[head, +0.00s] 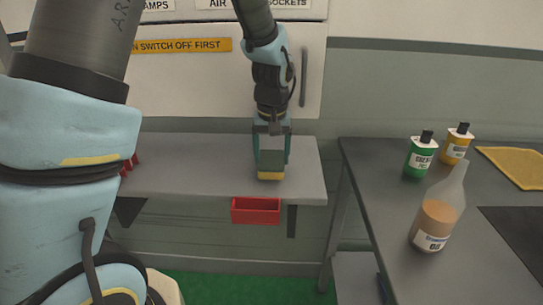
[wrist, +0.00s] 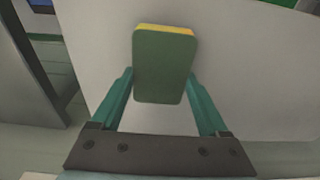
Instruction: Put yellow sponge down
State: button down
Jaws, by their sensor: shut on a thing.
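The yellow sponge (head: 270,176) has a dark green top face and a yellow lower layer. It sits between the fingers of my gripper (head: 271,158), which is shut on it. In the head view it is over the front part of the grey shelf (head: 220,172); I cannot tell whether its underside touches the surface. In the wrist view the sponge (wrist: 163,68) shows its green face, with a strip of yellow along the far edge, and the teal fingers of my gripper (wrist: 163,88) stand on either side.
A red bin (head: 256,218) hangs at the shelf's front edge, just below the sponge. A dark table (head: 380,190) at right holds a green bottle (head: 421,156), a yellow bottle (head: 456,146), a clear bottle (head: 436,222) and a yellow cloth (head: 515,165). The shelf around the sponge looks clear.

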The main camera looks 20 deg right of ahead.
aim_at(272, 161)
jog(key=shift+f, duration=0.85)
jog(key=shift+f, duration=0.15)
grip_release()
notch_tip(272, 161, up, 12)
jog(key=s+b, duration=0.2)
jog(key=a+f+n, duration=0.1)
jog(key=a+f, duration=0.1)
jog(key=a, duration=0.8)
jog(key=s+a+f+n, duration=0.1)
jog(key=a+f, duration=0.2)
jog(key=a, duration=0.7)
jog(key=s+a+f+n, duration=0.1)
jog(key=a+f, duration=0.1)
jog(key=a, duration=0.8)
jog(key=shift+a+f+n, duration=0.15)
jog(key=shift+f+n, duration=0.1)
jog(key=shift+n, duration=0.05)
